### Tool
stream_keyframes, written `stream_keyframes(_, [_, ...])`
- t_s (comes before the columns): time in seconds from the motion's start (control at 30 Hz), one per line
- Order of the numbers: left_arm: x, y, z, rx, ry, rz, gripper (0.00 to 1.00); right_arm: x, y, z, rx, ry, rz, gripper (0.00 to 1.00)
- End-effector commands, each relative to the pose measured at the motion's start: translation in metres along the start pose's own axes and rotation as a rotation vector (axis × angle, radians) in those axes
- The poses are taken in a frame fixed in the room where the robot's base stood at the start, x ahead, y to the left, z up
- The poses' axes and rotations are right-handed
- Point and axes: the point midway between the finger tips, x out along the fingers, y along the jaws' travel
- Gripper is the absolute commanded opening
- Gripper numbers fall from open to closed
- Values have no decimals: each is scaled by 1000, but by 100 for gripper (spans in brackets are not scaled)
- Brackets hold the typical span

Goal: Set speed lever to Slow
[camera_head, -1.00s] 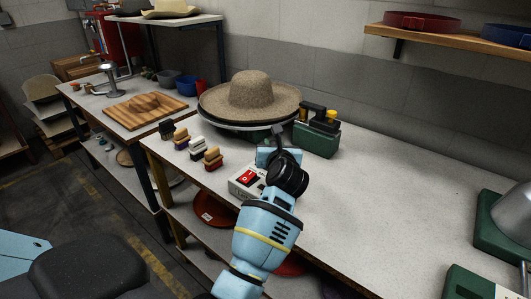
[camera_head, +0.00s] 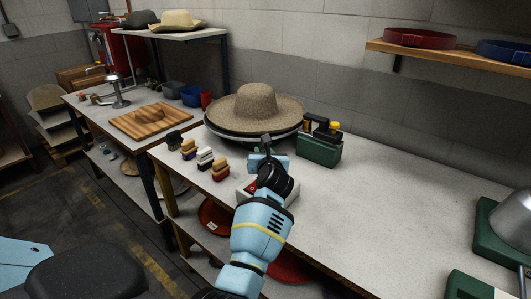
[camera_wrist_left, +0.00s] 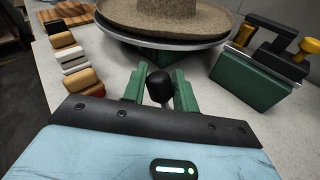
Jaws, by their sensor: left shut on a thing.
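A pale control box (camera_head: 244,192) with a red switch sits at the front edge of the workbench, partly covered by my left arm. In the left wrist view, a lever with a round black knob (camera_wrist_left: 160,87) stands between the green fingers of my left gripper (camera_wrist_left: 160,86). The gripper is shut on the lever. In the head view my left gripper (camera_head: 268,159) is beside the box, with its fingers mostly hidden behind its blue body. Any speed marks on the box are hidden. My right gripper is not in view.
A straw hat (camera_head: 257,104) rests on a round stand behind the gripper. A green device (camera_head: 320,150) with a yellow knob stands to its right. Several small brushes (camera_head: 204,160) stand left of the box. The bench middle right is clear.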

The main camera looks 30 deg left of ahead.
Motion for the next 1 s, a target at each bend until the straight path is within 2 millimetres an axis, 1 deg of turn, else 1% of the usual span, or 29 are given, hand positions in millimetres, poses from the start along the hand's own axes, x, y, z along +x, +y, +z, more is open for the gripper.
stream_keyframes(0.03, [2,4,-6,7,8,9,0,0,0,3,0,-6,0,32])
stream_keyframes(0.2, [2,4,-7,8,10,9,0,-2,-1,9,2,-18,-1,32])
stream_keyframes(0.37, [2,4,-8,8,12,9,0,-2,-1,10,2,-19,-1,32])
stream_keyframes(0.4, [2,4,-8,8,12,9,34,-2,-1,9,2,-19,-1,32])
stream_keyframes(0.5, [2,3,-6,7,10,7,45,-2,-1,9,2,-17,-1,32])
stream_keyframes(0.77, [1,1,-3,3,5,3,45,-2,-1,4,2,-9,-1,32])
stream_keyframes(1.0, [-5,-4,1,1,4,2,45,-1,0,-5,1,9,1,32])
